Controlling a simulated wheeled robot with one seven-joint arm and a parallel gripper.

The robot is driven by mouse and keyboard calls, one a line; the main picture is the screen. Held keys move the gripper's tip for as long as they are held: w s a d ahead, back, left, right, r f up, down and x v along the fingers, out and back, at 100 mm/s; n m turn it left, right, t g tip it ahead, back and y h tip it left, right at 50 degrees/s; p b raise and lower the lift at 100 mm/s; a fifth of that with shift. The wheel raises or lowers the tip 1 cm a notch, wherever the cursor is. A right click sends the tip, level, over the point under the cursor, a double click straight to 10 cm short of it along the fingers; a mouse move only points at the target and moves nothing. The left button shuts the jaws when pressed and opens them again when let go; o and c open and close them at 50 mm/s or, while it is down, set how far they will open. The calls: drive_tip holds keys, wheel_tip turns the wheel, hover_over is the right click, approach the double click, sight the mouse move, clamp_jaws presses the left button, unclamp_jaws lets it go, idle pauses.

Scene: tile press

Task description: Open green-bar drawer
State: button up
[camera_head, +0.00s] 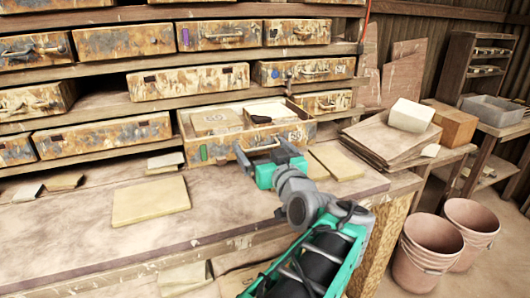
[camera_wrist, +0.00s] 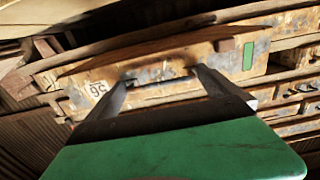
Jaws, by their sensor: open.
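The green-bar drawer (camera_head: 222,149) stands pulled out from the lowest shelf row above the bench, with pale blocks or tiles inside. Its green bar (camera_head: 204,153) is at the left end of its worn front, and a number label is at the right end. In the wrist view the drawer front (camera_wrist: 205,53) appears turned over, with the green bar (camera_wrist: 248,55) at upper right. My gripper (camera_head: 262,148) is open at the drawer front. In the wrist view its fingers (camera_wrist: 160,82) are on either side of the handle area; I cannot tell whether they touch the handle.
Other worn drawers (camera_head: 188,82) fill the shelves. A flat yellowish tile (camera_head: 150,200) lies on the bench (camera_head: 90,225) at left, and more tiles (camera_head: 336,162) lie right of my gripper. Stacked boards (camera_head: 385,145) and pink buckets (camera_head: 428,250) stand at right.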

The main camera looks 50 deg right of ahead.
drive_tip(key=v, duration=0.7)
drive_tip(key=shift+s+b, duration=0.3)
drive_tip(key=shift+b, duration=0.05)
drive_tip(key=shift+a, duration=0.15)
